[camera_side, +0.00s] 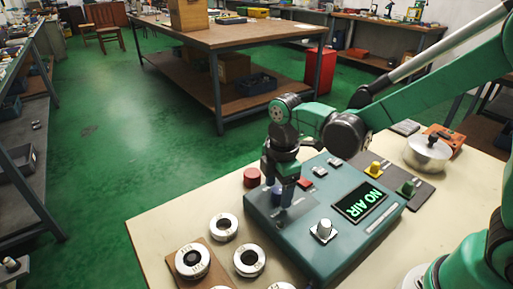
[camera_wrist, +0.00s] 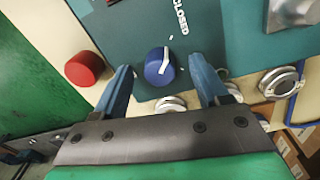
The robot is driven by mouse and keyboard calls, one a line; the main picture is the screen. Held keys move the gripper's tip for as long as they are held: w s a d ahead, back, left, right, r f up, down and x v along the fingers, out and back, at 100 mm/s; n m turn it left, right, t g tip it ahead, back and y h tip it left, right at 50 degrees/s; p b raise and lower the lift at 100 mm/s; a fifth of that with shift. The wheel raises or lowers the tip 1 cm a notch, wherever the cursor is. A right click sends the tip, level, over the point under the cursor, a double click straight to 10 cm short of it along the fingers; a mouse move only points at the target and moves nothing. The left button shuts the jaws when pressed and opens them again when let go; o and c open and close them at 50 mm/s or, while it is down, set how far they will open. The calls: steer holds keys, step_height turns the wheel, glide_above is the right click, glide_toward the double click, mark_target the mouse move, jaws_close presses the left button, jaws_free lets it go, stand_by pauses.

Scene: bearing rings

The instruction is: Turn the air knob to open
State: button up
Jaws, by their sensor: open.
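The blue air knob (camera_wrist: 159,67) with a white pointer line sits on the teal panel in the wrist view. The word CLOSED is printed on the panel near it. My gripper (camera_wrist: 160,70) is open, with one blue finger to each side of the knob in this view. I cannot tell whether the fingers touch it or how high they are. In the side view my gripper (camera_side: 287,190) points down over the left part of the teal control box (camera_side: 290,237), and the knob is largely hidden there. The display (camera_side: 360,201) on the box reads NO AIR.
A red round piece (camera_side: 251,177) stands beside the box's far left corner.

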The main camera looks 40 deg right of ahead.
steer(key=shift+f, duration=0.2)
jaws_close()
